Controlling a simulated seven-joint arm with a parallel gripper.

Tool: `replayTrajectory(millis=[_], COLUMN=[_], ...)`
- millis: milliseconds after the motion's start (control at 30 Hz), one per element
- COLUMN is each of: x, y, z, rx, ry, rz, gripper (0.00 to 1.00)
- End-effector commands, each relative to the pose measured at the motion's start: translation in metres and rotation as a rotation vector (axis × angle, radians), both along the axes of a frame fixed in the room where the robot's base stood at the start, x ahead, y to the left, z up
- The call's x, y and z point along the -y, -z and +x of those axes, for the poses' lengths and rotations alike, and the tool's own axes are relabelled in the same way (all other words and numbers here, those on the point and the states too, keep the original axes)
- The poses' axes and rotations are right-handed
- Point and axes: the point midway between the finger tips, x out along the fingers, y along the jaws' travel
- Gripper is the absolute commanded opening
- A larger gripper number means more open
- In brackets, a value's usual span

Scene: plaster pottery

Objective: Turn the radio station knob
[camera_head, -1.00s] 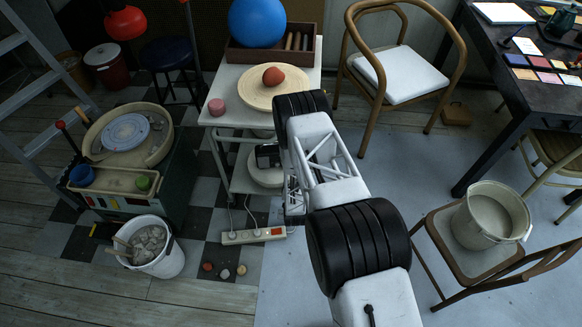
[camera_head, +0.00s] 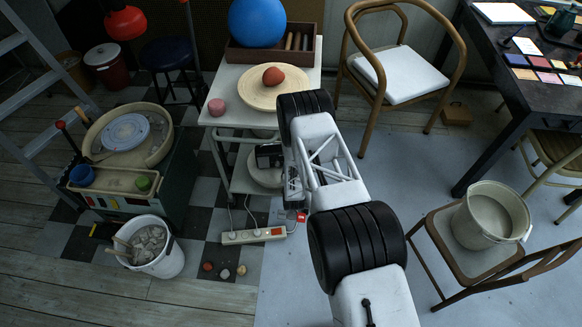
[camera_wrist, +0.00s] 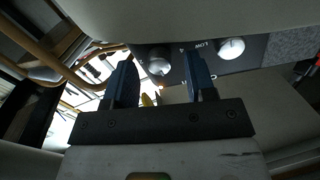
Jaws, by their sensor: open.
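In the wrist view a dark panel shows two silver knobs, a left knob (camera_wrist: 158,66) and a right knob (camera_wrist: 230,48), with small white lettering partly cut off. I cannot tell which one is the station knob. My gripper (camera_wrist: 158,78) is open with its two blue fingers spread. The left knob appears in the gap between the fingertips, beyond them; no contact is visible. The right knob is outside the right finger. In the head view a small dark box (camera_head: 268,155), possibly the radio, is on the cart's lower shelf, partly hidden by my arm.
The white cart (camera_head: 225,117) carries a wooden disc (camera_head: 256,96) on top, above the lower shelf. A power strip (camera_head: 253,236) with cords lies on the floor below. A wooden armchair (camera_head: 368,93) stands right of the cart. A chair with a bucket (camera_head: 490,214) is further right.

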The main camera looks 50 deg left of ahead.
Motion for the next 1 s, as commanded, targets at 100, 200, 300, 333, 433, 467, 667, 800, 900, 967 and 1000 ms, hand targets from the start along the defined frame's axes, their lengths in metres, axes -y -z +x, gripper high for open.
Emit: replayTrajectory(millis=[100, 200, 300, 333, 433, 467, 667, 800, 900, 967, 1000], x=[-0.0014, -0.0014, -0.0014, -0.0014, -0.0014, -0.0014, -0.0015, -0.0015, -0.0018, -0.0022, -0.0024], y=[-0.0002, -0.0003, -0.0003, -0.0004, -0.0004, -0.0004, -0.0005, -0.0005, -0.0009, -0.0014, -0.0016], z=[0.0010, 0.0010, 0.0010, 0.0010, 0.0009, 0.0009, 0.0008, 0.0008, 0.0009, 0.0012, 0.0013], rx=[0.000, 0.000, 0.000, 0.000, 0.000, 0.000, 0.000, -0.006, -0.017, -0.027, -0.038], ry=[0.000, 0.000, 0.000, 0.000, 0.000, 0.000, 0.000, 0.000, 0.000, 0.000, 0.000], rz=[0.000, 0.000, 0.000, 0.000, 0.000, 0.000, 0.000, 0.004, 0.012, 0.020, 0.028], gripper=[0.51, 0.51, 0.49, 0.45, 0.29, 0.25, 0.01, 0.01, 0.01, 0.01, 0.01])
